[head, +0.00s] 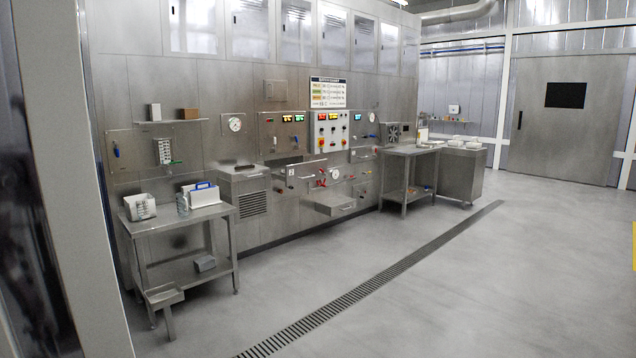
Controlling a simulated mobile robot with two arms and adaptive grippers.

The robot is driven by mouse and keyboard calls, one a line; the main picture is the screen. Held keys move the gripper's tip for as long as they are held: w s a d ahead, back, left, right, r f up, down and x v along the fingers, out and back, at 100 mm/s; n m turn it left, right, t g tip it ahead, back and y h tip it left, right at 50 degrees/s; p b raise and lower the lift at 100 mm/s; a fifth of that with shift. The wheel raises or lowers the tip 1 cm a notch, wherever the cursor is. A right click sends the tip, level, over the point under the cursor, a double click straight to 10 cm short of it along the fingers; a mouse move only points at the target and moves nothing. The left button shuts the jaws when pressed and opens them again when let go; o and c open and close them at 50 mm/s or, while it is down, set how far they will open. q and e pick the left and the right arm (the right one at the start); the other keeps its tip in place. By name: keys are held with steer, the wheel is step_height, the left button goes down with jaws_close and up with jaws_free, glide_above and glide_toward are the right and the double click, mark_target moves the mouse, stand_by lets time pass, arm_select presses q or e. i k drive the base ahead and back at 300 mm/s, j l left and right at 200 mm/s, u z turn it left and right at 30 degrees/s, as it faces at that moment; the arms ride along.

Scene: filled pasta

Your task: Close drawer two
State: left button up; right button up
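A stainless-steel machine wall (140,80) runs along the left and middle of the head view. Low on its front, a drawer (330,209) sticks out from the wall with a bar handle on its front. Above it is a drawer front (303,174) with a handle and a small label; it seems to stand out from the wall. Another handled front (364,154) is to its right. The numbers on these fronts are too small to read, so I cannot tell which is drawer two. Neither of my grippers is in view.
A steel table (190,217) with white containers stands at the left, with a small step stool (164,296) before it. Another steel table (408,151) stands right of the drawers. A floor drain grate (385,277) crosses the open floor. A pale post (70,180) is close at left.

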mark_target(307, 172)
steer(key=i, duration=4.6)
steer(key=i+l+u, duration=0.15)
steer(key=i, duration=0.3)
steer(key=i+u, duration=0.15)
steer(key=i, duration=0.25)
steer(key=i+l+u, duration=0.15)
steer(key=i, duration=0.3)
steer(key=l, duration=0.1)
